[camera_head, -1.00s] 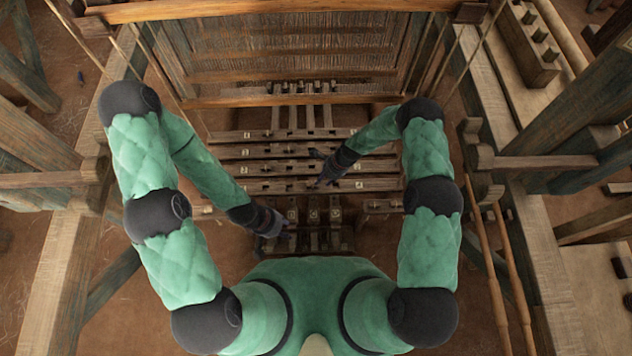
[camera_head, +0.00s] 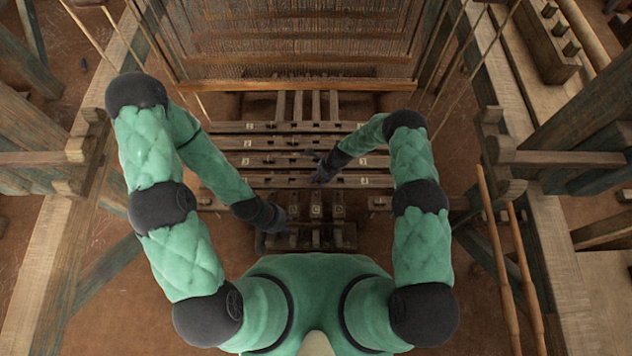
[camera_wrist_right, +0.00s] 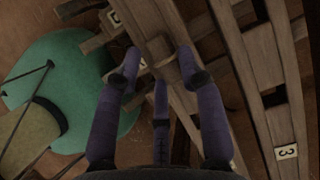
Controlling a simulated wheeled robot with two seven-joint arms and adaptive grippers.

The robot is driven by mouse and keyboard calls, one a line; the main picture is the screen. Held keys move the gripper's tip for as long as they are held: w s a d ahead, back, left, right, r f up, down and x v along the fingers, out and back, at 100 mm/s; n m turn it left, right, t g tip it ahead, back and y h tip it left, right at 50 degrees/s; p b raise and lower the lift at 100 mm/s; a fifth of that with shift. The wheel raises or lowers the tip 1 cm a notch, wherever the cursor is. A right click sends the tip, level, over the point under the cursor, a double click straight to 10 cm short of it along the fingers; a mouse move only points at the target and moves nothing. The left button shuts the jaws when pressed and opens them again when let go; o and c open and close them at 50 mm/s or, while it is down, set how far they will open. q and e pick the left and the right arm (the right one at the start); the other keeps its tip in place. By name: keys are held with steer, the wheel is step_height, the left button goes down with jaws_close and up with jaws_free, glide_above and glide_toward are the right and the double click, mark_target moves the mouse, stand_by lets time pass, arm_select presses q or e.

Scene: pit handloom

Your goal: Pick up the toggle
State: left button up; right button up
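I cannot single out the toggle for certain. A small light-brown wooden piece (camera_wrist_right: 169,74) shows between the fingertips in the right wrist view and may be it. My right gripper (camera_head: 312,165) is over the wooden bars (camera_head: 270,160) in the head view. In the right wrist view its purple fingers (camera_wrist_right: 158,62) are spread apart over a wooden bar, with no clear grip on anything. My left gripper (camera_head: 283,238) is lower, by the left side of the short numbered blocks (camera_head: 315,211). Its fingers are dark and small, so its opening is unclear.
The loom's warp threads (camera_head: 300,45) and a cross beam (camera_head: 300,85) are beyond the bars. Thick wooden frame rails stand left (camera_head: 48,270) and right (camera_head: 550,260). Two slim poles (camera_head: 500,265) lean at the right. A number 3 tag (camera_wrist_right: 286,153) marks one bar.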

steer(key=shift+a+f, duration=0.2)
steer(key=shift+f, duration=0.35)
steer(key=c, duration=0.7)
steer(key=shift+o, duration=0.2)
steer(key=shift+r, duration=0.1)
